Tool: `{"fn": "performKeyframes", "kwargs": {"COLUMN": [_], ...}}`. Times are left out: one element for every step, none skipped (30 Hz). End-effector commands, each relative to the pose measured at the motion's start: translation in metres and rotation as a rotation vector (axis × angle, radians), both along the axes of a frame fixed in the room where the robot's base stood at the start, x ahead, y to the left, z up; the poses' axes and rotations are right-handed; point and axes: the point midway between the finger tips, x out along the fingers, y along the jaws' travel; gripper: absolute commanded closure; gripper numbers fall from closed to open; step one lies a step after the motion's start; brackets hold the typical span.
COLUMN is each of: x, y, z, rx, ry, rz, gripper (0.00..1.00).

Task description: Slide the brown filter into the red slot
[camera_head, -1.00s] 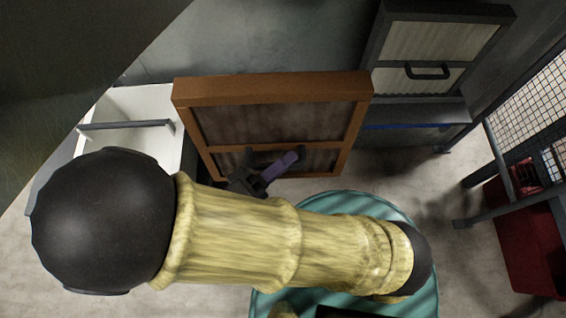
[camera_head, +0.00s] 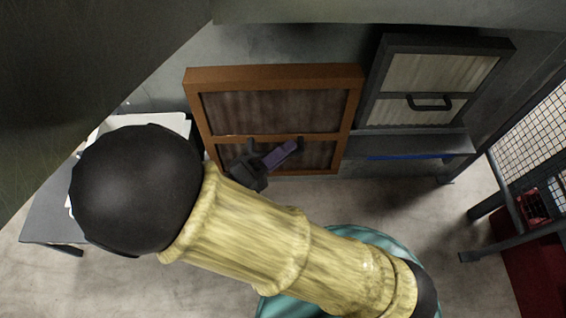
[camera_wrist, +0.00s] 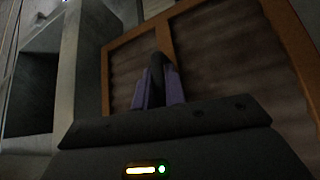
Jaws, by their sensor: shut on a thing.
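The brown filter (camera_head: 275,78) is an orange-brown frame with dark pleated panels and a crossbar. It stands nearly upright in front of the grey wall in the head view. My gripper (camera_head: 281,153) has purple fingers and is shut on the filter's dark handle at its lower half. In the wrist view the fingers (camera_wrist: 160,88) close around the handle, with the brown frame (camera_wrist: 168,45) and panels behind it. My arm crosses below the filter. I cannot make out a red slot in either view.
A grey-framed filter (camera_head: 445,45) with a black handle stands to the right, above a shelf with a blue strip (camera_head: 405,156). A mesh rack (camera_head: 535,120) and a red bin (camera_head: 535,270) are at far right. A grey table (camera_head: 50,218) is at left. A dark opening (camera_wrist: 35,90) shows in the wrist view.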

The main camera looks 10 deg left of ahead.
Motion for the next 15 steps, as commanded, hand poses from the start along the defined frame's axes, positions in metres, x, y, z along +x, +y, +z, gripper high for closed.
{"fn": "performKeyframes", "kwargs": {"x": [0.005, 0.008, 0.011, 0.014, 0.017, 0.02, 0.023, 0.026, 0.03, 0.032, 0.035, 0.039, 0.042, 0.044, 0.048], "y": [0.001, 0.001, 0.002, 0.003, 0.004, 0.005, 0.005, 0.006, 0.006, 0.007, 0.008, 0.009, 0.01, 0.01, 0.011], "z": [0.0, 0.0, 0.0, -0.001, -0.001, -0.001, -0.001, -0.001, -0.001, -0.001, -0.001, -0.001, -0.001, -0.001, -0.002], "rx": [0.0, 0.0, -0.001, -0.001, 0.0, 0.0, 0.001, 0.0, 0.0, -0.001, -0.001, 0.0, 0.0, 0.001, 0.001], "ry": [-0.002, -0.002, -0.001, -0.001, -0.002, -0.002, -0.003, -0.002, -0.003, -0.001, -0.001, -0.002, -0.002, -0.003, -0.003], "rz": [-0.003, -0.003, -0.003, -0.003, -0.003, -0.002, -0.002, -0.003, -0.003, -0.003, -0.002, -0.002, -0.003, -0.004, -0.003], "gripper": [1.0, 1.0, 1.0, 1.0, 1.0, 1.0, 1.0, 1.0, 1.0, 1.0, 1.0, 1.0, 1.0, 1.0, 1.0]}}
